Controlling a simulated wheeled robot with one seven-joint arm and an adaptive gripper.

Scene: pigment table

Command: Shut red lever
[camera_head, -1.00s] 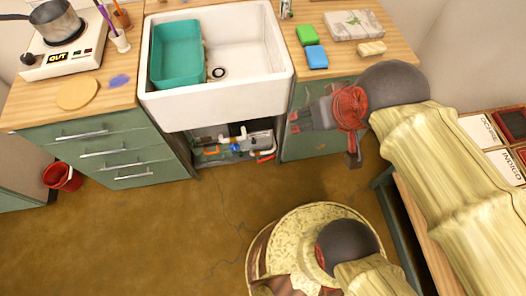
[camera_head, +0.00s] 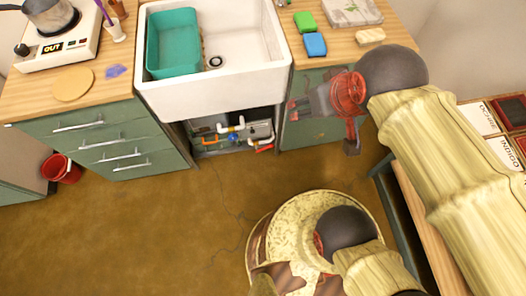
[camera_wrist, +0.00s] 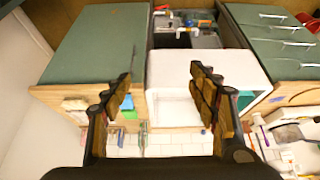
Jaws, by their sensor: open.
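The red lever (camera_head: 264,148) shows at the right side of the open space under the sink, low on the pipework. In the wrist view a small red part (camera_wrist: 161,9) near the top edge looks like the same lever. My gripper (camera_head: 297,108) is in front of the green cabinet right of that space, above and to the right of the lever and apart from it. Its fingers (camera_wrist: 163,92) are spread and empty in the wrist view. The lever's exact angle is too small to tell.
A blue valve part (camera_head: 233,138) and white pipes sit left of the lever. The white sink (camera_head: 205,99) overhangs the opening. Green drawers (camera_head: 100,140) stand at left, with a red bucket (camera_head: 60,168) on the floor. The floor before the sink is clear.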

